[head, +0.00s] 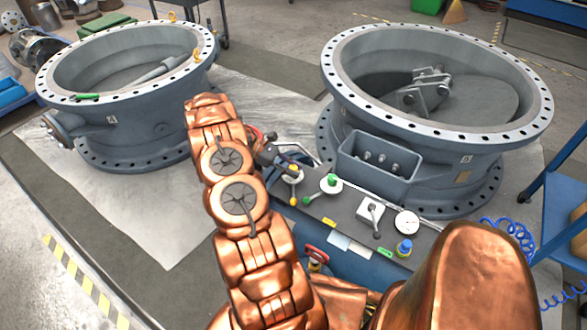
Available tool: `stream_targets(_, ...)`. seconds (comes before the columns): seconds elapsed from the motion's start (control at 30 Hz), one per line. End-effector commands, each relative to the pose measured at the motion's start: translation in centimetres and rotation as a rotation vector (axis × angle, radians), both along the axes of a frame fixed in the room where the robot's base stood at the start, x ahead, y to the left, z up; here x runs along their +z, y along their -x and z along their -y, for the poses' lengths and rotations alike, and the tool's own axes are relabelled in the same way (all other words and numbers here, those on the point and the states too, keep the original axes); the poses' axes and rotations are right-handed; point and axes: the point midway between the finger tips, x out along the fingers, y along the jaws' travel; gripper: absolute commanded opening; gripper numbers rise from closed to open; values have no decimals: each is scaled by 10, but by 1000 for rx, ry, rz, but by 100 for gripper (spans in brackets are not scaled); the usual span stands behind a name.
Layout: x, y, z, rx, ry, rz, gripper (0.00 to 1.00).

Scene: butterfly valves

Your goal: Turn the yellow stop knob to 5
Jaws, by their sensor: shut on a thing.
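The yellow stop knob (295,169) stands on a pale round dial at the left end of the grey control panel (345,208). Only a small yellow part of it shows. My gripper (298,158) is dark and comes in from the left, just above and behind the knob. Its fingers are at the knob and shut on it, though the contact is partly hidden. The dial's numbers and the knob's pointer are too small to read. My copper arm covers the area left of the panel.
Beside the knob are a green-knobbed lever (331,181), a grey lever switch (372,212), a round gauge (407,222) and a blue knob (404,247). A grey box (377,176) stands behind. Large valve bodies stand at left (130,122) and right (437,100).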

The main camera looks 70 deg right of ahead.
Motion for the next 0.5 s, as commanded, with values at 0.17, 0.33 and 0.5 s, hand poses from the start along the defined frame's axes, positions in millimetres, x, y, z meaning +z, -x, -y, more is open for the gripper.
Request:
stream_targets(0.17, -1, 0, -1, -7, -2, 0, 0)
stream_targets(0.33, 0, 0, -1, -6, -1, 0, 0)
stream_targets(0.5, 0, 0, 0, -6, -1, 0, 40)
